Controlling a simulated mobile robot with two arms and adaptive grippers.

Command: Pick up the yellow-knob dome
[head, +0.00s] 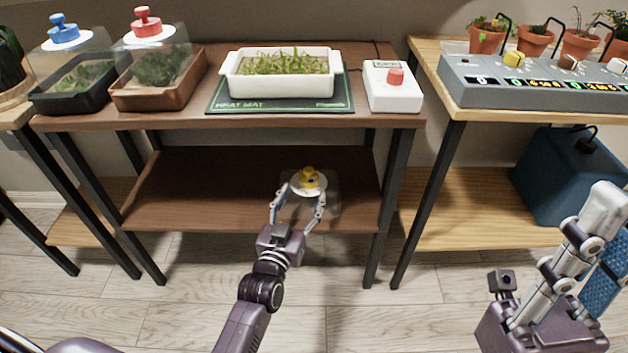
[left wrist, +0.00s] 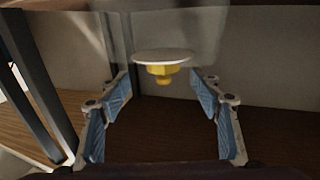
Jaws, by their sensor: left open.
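The yellow-knob dome (head: 309,180) stands on the lower brown shelf of the middle table. It is a clear cover with a white disc and a yellow knob on top; its clear walls are faint. My left gripper (head: 301,196) is open, with its fingers at the near side of the dome, one to each side of the knob. In the left wrist view the dome's yellow knob (left wrist: 160,74) and white disc lie between and beyond the open blue-padded fingers. Whether they touch the dome, I cannot tell. My right gripper (head: 590,255) is at the lower right, away from the dome.
The upper tabletop (head: 200,110) overhangs the shelf (head: 180,195). On it are a white seedling tray (head: 282,88) on a heat mat, a red-button box (head: 392,92), and blue-knob (head: 64,35) and red-knob (head: 146,25) domes. Dark table legs flank the shelf; its left part is clear.

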